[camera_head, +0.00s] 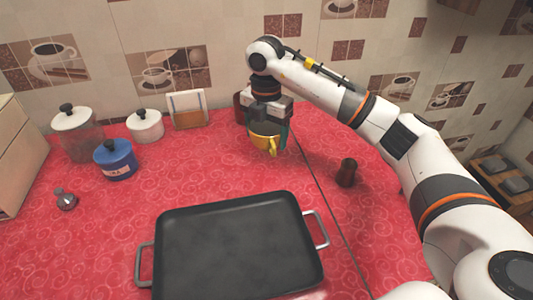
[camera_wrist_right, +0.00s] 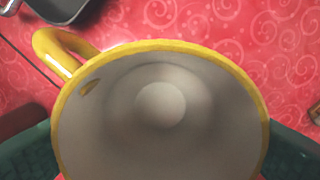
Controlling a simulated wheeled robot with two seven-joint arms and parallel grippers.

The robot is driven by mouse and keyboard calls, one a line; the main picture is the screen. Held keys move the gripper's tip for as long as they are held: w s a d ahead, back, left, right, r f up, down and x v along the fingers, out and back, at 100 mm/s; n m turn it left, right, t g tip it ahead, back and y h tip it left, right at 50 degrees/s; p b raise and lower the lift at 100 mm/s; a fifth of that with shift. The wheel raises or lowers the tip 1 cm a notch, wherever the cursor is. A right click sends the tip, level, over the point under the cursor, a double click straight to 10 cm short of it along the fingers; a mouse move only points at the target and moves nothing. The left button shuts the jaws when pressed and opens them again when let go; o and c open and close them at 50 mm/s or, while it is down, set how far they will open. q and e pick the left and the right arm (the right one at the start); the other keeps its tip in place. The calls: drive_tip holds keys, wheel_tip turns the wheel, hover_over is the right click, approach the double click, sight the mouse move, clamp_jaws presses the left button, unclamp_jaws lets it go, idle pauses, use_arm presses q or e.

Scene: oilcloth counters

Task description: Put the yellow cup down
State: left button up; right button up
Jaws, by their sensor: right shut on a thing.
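The yellow cup (camera_head: 264,143) is at the back of the red counter, in the jaws of my right gripper (camera_head: 268,128). In the right wrist view the cup (camera_wrist_right: 160,55) fills the lower middle, with its pale inside empty and its handle to the upper left. The dark green fingers show on both sides of it, shut on the cup. I cannot tell whether the cup's base touches the counter. My left gripper is not in view.
A black tray (camera_head: 235,246) with metal handles lies at the front. A blue pot (camera_head: 115,162), white-lidded jars (camera_head: 145,125) and a napkin holder (camera_head: 188,110) stand at the left and back. A brown shaker (camera_head: 346,172) stands right of a counter seam. Red counter between cup and tray is clear.

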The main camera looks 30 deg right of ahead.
sight(267, 148)
wheel_tip(267, 148, down, 5)
drive_tip(key=shift+r, duration=0.1)
drive_tip(key=shift+f, duration=0.3)
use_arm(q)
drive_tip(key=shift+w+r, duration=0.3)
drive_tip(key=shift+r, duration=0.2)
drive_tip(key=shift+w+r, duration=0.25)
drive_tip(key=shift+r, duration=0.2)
use_arm(e)
drive_tip(key=shift+f+b, duration=0.1)
drive_tip(key=shift+b, duration=0.2)
drive_tip(key=o, duration=1.1)
drive_tip(key=shift+c, duration=0.2)
